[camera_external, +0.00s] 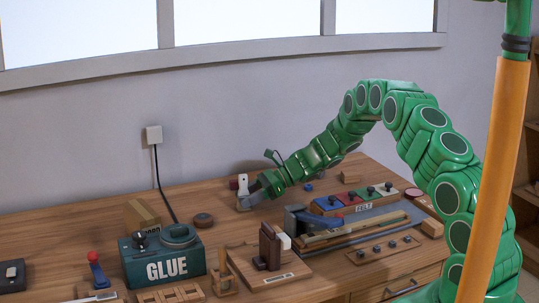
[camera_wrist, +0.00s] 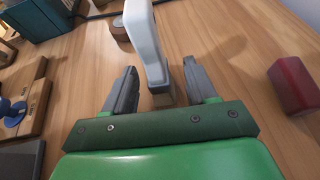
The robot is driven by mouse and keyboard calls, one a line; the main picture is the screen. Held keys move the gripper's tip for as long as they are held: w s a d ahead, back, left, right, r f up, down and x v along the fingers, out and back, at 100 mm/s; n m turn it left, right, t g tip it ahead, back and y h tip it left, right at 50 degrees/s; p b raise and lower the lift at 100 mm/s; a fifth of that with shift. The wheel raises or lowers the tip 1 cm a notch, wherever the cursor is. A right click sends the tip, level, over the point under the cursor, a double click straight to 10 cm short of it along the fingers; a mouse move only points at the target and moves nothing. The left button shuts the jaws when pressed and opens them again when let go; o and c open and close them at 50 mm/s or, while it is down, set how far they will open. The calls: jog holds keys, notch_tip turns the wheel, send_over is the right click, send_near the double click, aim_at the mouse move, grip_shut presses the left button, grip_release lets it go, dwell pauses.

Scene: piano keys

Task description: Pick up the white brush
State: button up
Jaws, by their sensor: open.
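The white brush (camera_external: 243,184) stands upright on the wooden table, toward the back, at the tip of my arm. My gripper (camera_wrist: 159,70) is open, with one grey finger on each side of the brush. Visible gaps separate the brush from both fingers in that view. In the external view, my gripper (camera_external: 253,197) is low near the tabletop and hides part of the brush's lower end.
A dark red block (camera_wrist: 293,86) lies to the right in the wrist view. A teal glue box (camera_external: 162,262) stands front left, near a wooden holder (camera_external: 268,280). A felt tray (camera_external: 365,207) and tools crowd the right. A round brown disc (camera_external: 203,220) lies left of the brush.

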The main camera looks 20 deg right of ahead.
jog(key=shift+x, duration=1.5)
jog(key=shift+f, duration=0.1)
grip_shut()
